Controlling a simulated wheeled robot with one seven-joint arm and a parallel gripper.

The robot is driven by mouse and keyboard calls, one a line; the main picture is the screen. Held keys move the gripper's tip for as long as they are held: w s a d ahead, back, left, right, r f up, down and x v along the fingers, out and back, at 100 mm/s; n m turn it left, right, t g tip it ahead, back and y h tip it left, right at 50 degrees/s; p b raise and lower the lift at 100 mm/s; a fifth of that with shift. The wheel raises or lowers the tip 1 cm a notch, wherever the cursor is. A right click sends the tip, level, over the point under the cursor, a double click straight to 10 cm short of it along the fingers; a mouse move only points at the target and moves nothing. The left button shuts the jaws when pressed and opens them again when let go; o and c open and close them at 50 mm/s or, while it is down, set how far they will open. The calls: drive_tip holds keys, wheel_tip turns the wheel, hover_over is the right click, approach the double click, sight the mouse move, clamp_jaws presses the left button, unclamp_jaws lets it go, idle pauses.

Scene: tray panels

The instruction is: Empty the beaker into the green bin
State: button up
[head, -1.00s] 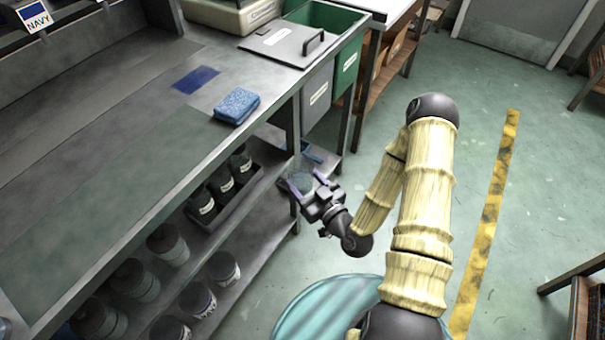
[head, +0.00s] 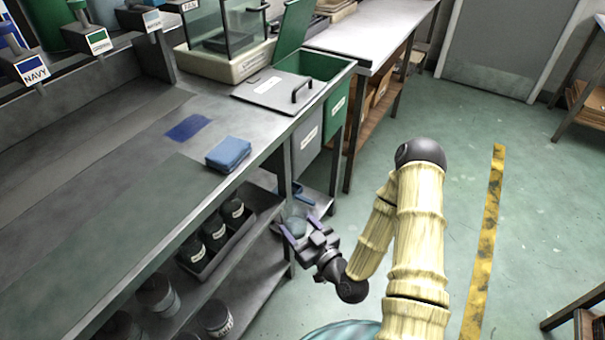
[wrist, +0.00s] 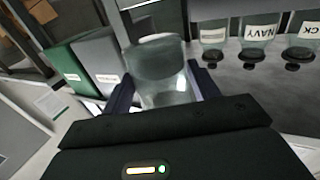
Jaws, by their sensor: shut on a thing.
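My gripper (head: 306,229) is shut on a clear beaker (wrist: 158,75), which also shows small in the head view (head: 295,226). The beaker stands out between the two fingers in the wrist view, with a grey-green tint inside; I cannot tell how full it is. The gripper is low, in front of the bench's right end, below the worktop. The green bin (head: 336,104) stands beyond and above it at the bench's right end, with its green lid (head: 294,30) raised and its top open. The bin also shows at the left in the wrist view (wrist: 85,62).
A grey bin (head: 306,140) with a handled grey lid (head: 272,87) adjoins the green bin. A blue sponge (head: 228,154) lies on the worktop. Labelled jars (head: 214,230) stand in a tray on the shelf below. Floor (head: 440,240) right of my arm is clear.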

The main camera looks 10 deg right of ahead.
drive_tip(key=w+d+f+m+t+h, duration=0.2)
drive_tip(key=w+d+f+m+h, duration=0.3)
drive_tip(key=w+d+f+h, duration=0.3)
drive_tip(key=w+d+f, duration=0.1)
drive_tip(key=w+f, duration=0.1)
drive_tip(key=w, duration=0.1)
drive_tip(key=shift+f+m+h, duration=0.2)
drive_tip(key=shift+m+h, duration=0.2)
